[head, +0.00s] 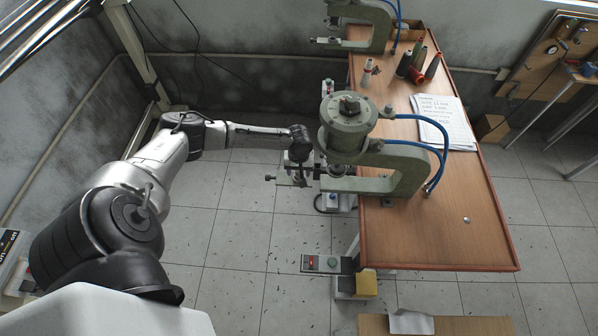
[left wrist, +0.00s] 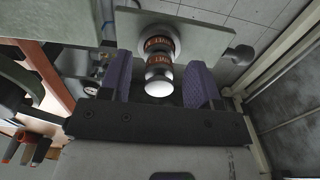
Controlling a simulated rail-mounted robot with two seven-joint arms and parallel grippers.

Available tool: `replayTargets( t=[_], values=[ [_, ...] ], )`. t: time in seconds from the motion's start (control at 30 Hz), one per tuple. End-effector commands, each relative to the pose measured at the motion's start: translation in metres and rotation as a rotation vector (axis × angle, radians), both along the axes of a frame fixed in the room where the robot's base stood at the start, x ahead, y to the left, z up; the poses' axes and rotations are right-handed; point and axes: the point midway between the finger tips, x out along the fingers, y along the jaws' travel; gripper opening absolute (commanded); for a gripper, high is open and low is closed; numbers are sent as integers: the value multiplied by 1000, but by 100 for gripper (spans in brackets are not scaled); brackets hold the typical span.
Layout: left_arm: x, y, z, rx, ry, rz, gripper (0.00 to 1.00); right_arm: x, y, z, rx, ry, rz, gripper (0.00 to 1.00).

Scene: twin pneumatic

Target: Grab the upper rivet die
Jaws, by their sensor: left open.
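The upper rivet die (left wrist: 159,66) shows in the left wrist view as a short metal cylinder with copper-orange lettered bands and a bright rounded end. It is seated in a round collar on a grey-green plate of the press. My left gripper (head: 299,168) is at the left side of the near pneumatic press (head: 350,128) in the head view. In the left wrist view its two purple-padded fingers stand open, one on each side of the die, with visible gaps. The die cannot be made out in the head view. My right gripper is not in view.
The press stands at the left edge of a wooden table (head: 450,235), with blue hoses (head: 432,122) on its right. A second press (head: 362,22) is farther back. Spools (head: 404,64) and papers (head: 442,120) lie on the table. A button box (head: 326,263) sits below.

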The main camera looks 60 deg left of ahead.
Motion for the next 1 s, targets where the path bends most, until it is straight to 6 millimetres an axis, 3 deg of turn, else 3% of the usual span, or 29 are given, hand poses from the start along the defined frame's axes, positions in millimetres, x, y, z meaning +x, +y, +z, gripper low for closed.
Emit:
replayTargets(
  t=[0.2, 0.77, 1.0],
  values=[
    [0, 0, 0, 0, 0, -1, 55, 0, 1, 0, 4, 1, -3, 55],
    [0, 0, 0, 0, 0, 0, 1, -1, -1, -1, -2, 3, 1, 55],
    [0, 0, 0, -1, -1, 0, 0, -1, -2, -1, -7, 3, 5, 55]
  ],
)
